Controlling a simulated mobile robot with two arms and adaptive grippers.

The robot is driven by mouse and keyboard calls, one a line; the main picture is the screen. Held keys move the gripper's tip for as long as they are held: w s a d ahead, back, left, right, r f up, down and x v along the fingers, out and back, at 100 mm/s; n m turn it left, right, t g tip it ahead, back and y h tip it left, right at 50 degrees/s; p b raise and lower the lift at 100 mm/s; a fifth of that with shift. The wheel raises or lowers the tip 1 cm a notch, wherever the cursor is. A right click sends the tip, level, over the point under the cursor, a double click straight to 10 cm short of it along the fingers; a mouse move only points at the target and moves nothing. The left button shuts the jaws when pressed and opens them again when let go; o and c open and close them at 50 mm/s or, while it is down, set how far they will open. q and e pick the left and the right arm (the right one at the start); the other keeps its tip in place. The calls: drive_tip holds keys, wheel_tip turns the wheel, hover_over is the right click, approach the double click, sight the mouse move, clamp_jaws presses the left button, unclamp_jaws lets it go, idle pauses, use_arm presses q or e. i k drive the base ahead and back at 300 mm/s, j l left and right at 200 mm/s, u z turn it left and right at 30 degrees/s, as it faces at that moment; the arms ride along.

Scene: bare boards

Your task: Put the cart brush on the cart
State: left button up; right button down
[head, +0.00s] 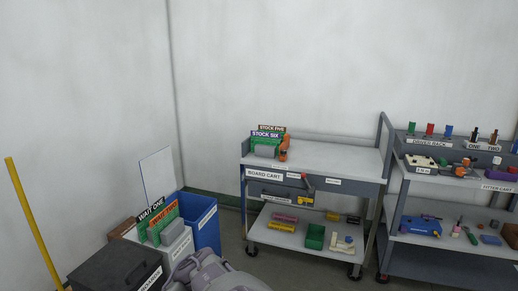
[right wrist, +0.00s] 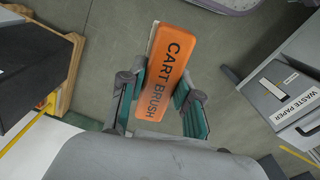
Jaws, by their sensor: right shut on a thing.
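The cart brush (right wrist: 168,62) is an orange block lettered CART BRUSH, with a pale strip along its left edge. In the right wrist view, my right gripper (right wrist: 160,88) is shut on it, with a green-padded finger on each side. The brush is above the grey floor. The board cart (head: 340,157) stands against the back wall in the head view, with a pale top and a lower shelf. Its top holds stock signs (head: 268,140) and a small orange and dark item (head: 284,150) at the left; the rest is bare. My left gripper is out of view.
Left of the cart are a blue bin (head: 207,230), a grey box with wait signs (head: 178,250) and a dark box (head: 115,268). A fitter cart (head: 430,181) with tools stands at the right. A waste paper bin (right wrist: 283,95) shows in the right wrist view.

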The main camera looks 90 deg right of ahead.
sight(306, 149)
drive_tip(key=l+z, duration=0.3)
drive_tip(key=z, duration=0.15)
drive_tip(key=l+z, duration=0.3)
drive_tip(key=z, duration=0.15)
drive_tip(key=i+l+z, duration=0.15)
drive_tip(key=l+z, duration=0.15)
drive_tip(key=z, duration=0.15)
drive_tip(key=i+l+z, duration=0.15)
drive_tip(key=z, duration=0.3)
drive_tip(key=l, duration=0.1)
